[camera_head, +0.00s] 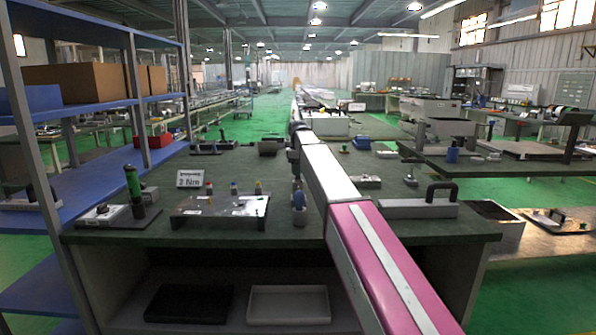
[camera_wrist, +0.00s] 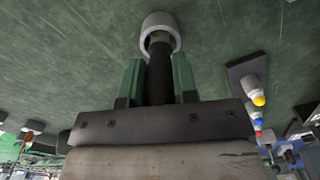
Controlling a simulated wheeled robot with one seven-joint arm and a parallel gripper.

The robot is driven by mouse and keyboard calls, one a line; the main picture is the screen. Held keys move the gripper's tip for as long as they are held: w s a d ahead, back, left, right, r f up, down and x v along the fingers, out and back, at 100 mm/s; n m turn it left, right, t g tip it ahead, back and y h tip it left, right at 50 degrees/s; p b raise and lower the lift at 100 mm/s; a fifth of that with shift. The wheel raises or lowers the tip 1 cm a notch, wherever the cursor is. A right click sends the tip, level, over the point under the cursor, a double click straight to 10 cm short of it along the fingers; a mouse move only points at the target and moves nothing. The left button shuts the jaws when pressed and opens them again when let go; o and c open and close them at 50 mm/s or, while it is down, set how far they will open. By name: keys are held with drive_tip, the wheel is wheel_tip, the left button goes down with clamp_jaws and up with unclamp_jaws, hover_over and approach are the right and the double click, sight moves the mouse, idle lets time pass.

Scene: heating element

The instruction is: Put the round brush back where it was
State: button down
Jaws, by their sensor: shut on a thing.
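The round brush seems to be the dark upright shaft (camera_wrist: 160,72) between my fingers in the wrist view. A pale grey round piece (camera_wrist: 161,24) sits at its far end. I cannot tell whether this piece is the brush head or a separate holder, nor whether it touches the table. My gripper (camera_wrist: 160,78) has green fingers on both sides of the shaft and is shut on it. In the head view, my arm reaches over the workbench, and a small blue-grey piece (camera_head: 299,201) shows below its end, right of the metal stand. The fingers are too small there to make out.
The metal stand (camera_head: 222,208) with yellow, blue and red-topped tools is close on the left; its yellow-topped tool (camera_wrist: 258,97) shows in the wrist view. A "3 Nm" sign (camera_head: 190,179) stands behind it. A handled grey block (camera_head: 420,208) is at the right.

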drive_tip(key=shift+f, duration=0.1)
drive_tip(key=c, duration=0.9)
unclamp_jaws()
wheel_tip(320, 180, up, 12)
drive_tip(key=shift+r, duration=0.15)
